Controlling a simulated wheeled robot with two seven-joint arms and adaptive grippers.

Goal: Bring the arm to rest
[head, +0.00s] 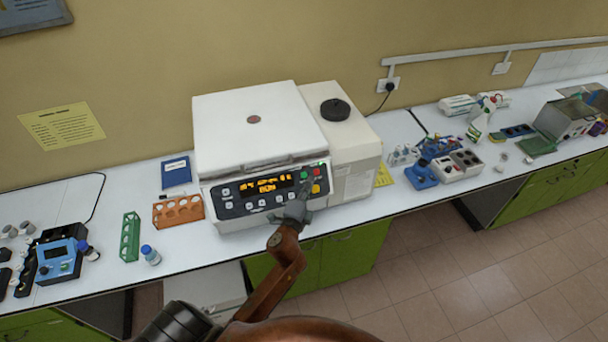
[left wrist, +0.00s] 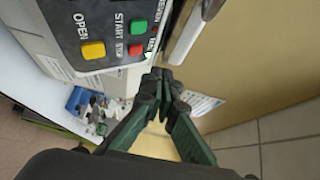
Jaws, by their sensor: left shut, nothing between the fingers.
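My left arm (head: 280,262) reaches in from the bottom of the head view. My left gripper (head: 302,196) is at the right part of the centrifuge's front panel. In the left wrist view the gripper (left wrist: 155,78) is shut and empty, its fingertips together near the panel's lower right edge. I cannot tell whether the tips touch the panel. The white centrifuge (head: 250,125) has its lid down and its display lit in orange. The yellow OPEN button (left wrist: 93,50), green START button (left wrist: 138,27) and red STOP button (left wrist: 135,49) show in the left wrist view. My right gripper is not in view.
An orange rack (head: 178,211), a green rack (head: 130,237) and a blue-capped bottle (head: 151,255) stand left of the centrifuge. A blue device (head: 420,174) and other lab items stand on the right. The floor (head: 400,285) in front is clear.

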